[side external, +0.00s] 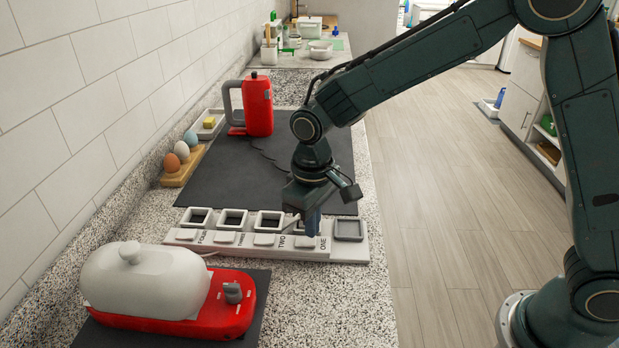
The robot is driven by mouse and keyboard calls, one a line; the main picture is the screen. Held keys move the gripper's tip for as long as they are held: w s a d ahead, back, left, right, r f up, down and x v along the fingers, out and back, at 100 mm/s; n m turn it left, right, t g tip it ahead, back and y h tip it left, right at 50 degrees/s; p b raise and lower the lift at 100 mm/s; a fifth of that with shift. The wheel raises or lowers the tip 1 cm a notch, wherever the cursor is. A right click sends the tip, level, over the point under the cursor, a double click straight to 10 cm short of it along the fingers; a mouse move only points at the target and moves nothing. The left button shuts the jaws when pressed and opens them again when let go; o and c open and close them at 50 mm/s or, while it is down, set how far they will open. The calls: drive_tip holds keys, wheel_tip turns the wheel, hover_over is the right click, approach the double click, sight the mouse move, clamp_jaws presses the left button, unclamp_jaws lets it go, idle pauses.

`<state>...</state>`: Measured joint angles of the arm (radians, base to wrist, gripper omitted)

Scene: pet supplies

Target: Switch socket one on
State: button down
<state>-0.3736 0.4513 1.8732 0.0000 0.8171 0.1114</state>
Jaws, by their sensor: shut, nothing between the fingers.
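A white power strip (340,253) lies across the counter with a row of square sockets and small rocker switches in front of them. The lettering ONE (322,244) is near its right end, with TWO to the left. The switch beside ONE (304,242) is partly visible just below my gripper. My gripper (312,234) points down, shut and empty, with its tips over or at that switch. I cannot tell whether they touch it. The switch's on or off position is not clear. The socket behind it is partly hidden by my gripper.
A red appliance with a white domed cover (146,281) stands front left. A red kettle (258,105), an egg holder (182,170) and a small tray with a yellow block (209,123) stand behind. The dark mat (215,180) is mostly clear; the tiled wall bounds the left.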

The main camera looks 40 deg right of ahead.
sight(315, 240)
drive_tip(key=shift+f, duration=1)
idle(1.3)
drive_tip(key=shift+r, duration=3.5)
drive_tip(key=shift+d+r, duration=0.1)
drive_tip(key=s+d+r+m+t, duration=0.1)
drive_tip(key=s+d+r+t, duration=0.2)
drive_tip(key=s+d+r, duration=0.65)
drive_tip(key=s+d+m+t, duration=0.1)
drive_tip(key=s+d, duration=0.2)
drive_tip(key=s, duration=0.3)
drive_tip(key=s+d+r+m+t, duration=0.1)
drive_tip(key=s+d, duration=0.2)
drive_tip(key=s, duration=0.4)
drive_tip(key=shift+r+t, duration=0.15)
drive_tip(key=shift+t, duration=0.15)
drive_tip(key=shift+d, duration=0.1)
